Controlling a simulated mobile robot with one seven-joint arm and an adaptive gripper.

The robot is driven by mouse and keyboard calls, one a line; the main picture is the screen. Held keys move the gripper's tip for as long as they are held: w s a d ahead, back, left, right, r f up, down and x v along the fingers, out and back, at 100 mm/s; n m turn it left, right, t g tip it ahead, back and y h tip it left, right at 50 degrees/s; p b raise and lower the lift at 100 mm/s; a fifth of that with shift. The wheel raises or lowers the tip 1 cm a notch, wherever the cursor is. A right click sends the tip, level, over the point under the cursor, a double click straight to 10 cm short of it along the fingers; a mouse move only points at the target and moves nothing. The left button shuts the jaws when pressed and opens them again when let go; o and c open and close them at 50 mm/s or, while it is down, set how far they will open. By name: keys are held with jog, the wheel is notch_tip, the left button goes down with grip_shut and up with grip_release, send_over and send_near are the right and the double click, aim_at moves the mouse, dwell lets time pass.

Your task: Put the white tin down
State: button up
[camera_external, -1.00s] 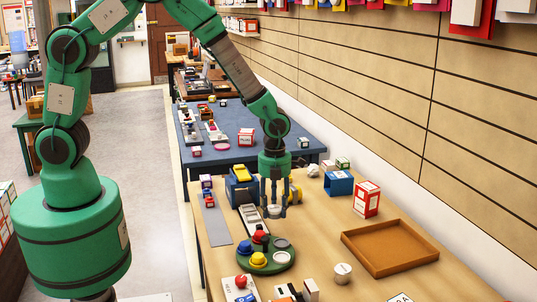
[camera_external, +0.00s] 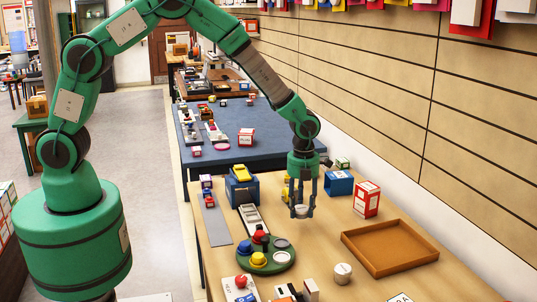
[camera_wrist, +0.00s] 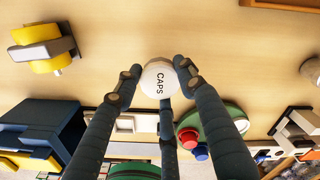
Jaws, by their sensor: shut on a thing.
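A round white tin with "CAPS" on its lid (camera_wrist: 159,82) is held between the fingers of my gripper (camera_wrist: 156,76) in the wrist view. In the external view my gripper (camera_external: 302,208) points down over the wooden table (camera_external: 330,242), and the white tin (camera_external: 301,212) shows between its fingertips. The tin looks at or just above the table top; I cannot tell whether it touches. A second round white tin (camera_external: 342,273) stands apart, nearer the front of the table.
A brown tray (camera_external: 425,252) lies to the right. A red and white box (camera_external: 366,199) and a blue open box (camera_external: 339,183) stand behind it. A green round board with coloured pieces (camera_external: 266,265) is at left. Bare table lies between board and tray.

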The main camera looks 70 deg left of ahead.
send_over(321, 225)
jog(key=shift+w+f+b, duration=0.1)
jog(key=shift+f+b, duration=0.2)
jog(key=shift+b, duration=0.15)
jog(key=shift+f+b, duration=0.5)
jog(key=shift+f, duration=1.25)
jog(key=shift+f, duration=0.15)
jog(key=o, duration=1.1)
jog(key=shift+o, duration=0.2)
notch_tip(321, 225, up, 12)
jog(key=p, duration=0.2)
jog(key=shift+r, duration=0.2)
